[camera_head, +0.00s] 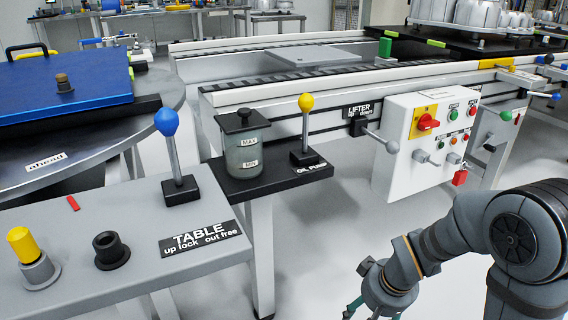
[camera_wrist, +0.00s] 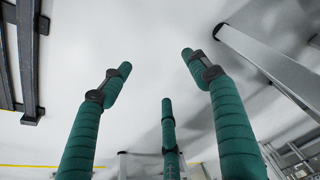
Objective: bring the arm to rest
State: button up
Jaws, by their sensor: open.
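My gripper (camera_wrist: 158,85) shows in the wrist view with its green banded fingers spread apart and nothing between them. It points at the pale floor (camera_wrist: 150,35). In the head view my arm is at the lower right, bent downward, and only a small green part of the gripper (camera_head: 372,306) shows at the bottom edge. The fingertips are out of the head view. The gripper is apart from the grey table and the control box.
A grey table (camera_head: 110,266) with a blue-knobbed lever (camera_head: 172,150) stands at the left. An oil pump shelf (camera_head: 268,178) adjoins it. A white control box (camera_head: 415,150) hangs on the conveyor (camera_head: 300,85) behind my arm. The floor (camera_head: 310,255) between table and arm is clear.

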jog(key=shift+s+a+r+n+y+b, duration=0.15)
jog(key=shift+s+a+r+n, duration=0.1)
jog(key=shift+s+a+n, duration=0.45)
jog(key=shift+s+a+r+n+y+b, duration=0.15)
jog(key=shift+s+a+r+n, duration=0.2)
jog(key=shift+s+a, duration=0.55)
